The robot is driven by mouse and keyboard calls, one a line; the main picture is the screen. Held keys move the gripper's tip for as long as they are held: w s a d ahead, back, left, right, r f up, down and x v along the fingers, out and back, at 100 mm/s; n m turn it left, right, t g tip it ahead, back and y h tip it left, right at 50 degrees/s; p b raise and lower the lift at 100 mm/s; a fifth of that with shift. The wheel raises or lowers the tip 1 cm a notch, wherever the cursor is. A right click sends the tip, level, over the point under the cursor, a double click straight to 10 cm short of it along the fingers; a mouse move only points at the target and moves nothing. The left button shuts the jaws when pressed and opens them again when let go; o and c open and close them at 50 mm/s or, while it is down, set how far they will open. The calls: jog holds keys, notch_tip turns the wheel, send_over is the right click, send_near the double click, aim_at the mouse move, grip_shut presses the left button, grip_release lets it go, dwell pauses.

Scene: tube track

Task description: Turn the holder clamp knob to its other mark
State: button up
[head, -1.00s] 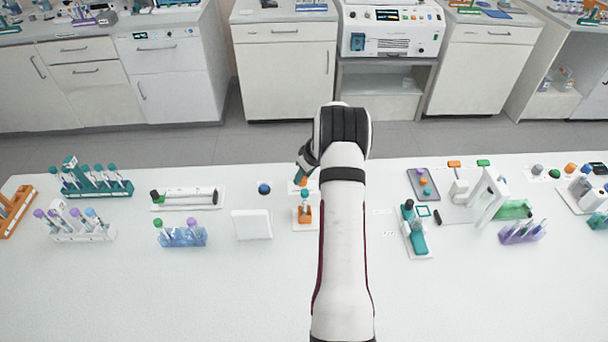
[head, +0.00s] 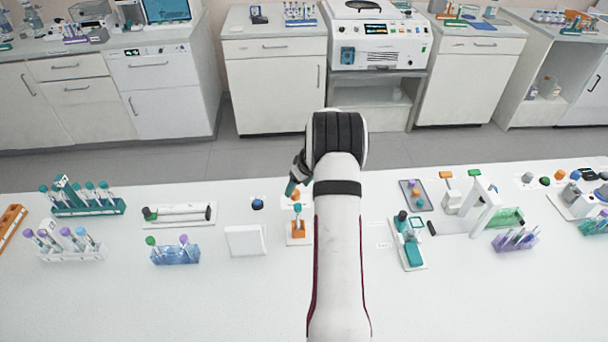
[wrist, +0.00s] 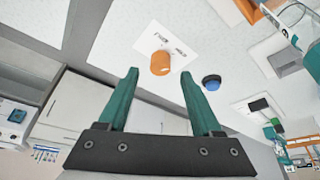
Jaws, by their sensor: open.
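An orange knob (wrist: 160,63) stands on a small white plate with two printed marks (wrist: 172,42) in the wrist view. I take it as the clamp knob. The mark text is too small to read. My gripper (wrist: 160,74) is open and empty. Its teal fingers point toward the knob, which shows between the tips but apart from them. In the head view my gripper (head: 291,188) is close to the knob, partly hidden by my arm.
A blue knob (head: 257,203) is left of the orange one, also in the wrist view (wrist: 211,82). A white panel (head: 245,240) and a blue tube rack (head: 175,255) lie left. A teal device (head: 408,240) stands right.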

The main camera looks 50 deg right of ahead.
jog(key=d+v, duration=0.1)
jog(key=v, duration=1.2)
jog(key=shift+a, duration=0.5)
jog(key=shift+w, duration=0.15)
jog(key=s+a+r+m+g+y, duration=0.15)
jog(key=a+r, duration=0.25)
jog(key=a, duration=1)
jog(key=s+a+r+g+y, duration=0.15)
jog(key=a+r, duration=0.25)
jog(key=a, duration=1)
jog(key=s+a+f+m+g, duration=0.1)
jog(key=s+a+f+m, duration=0.1)
jog(key=s+a, duration=1.1)
jog(key=s, duration=0.4)
jog(key=shift+s+g, duration=0.4)
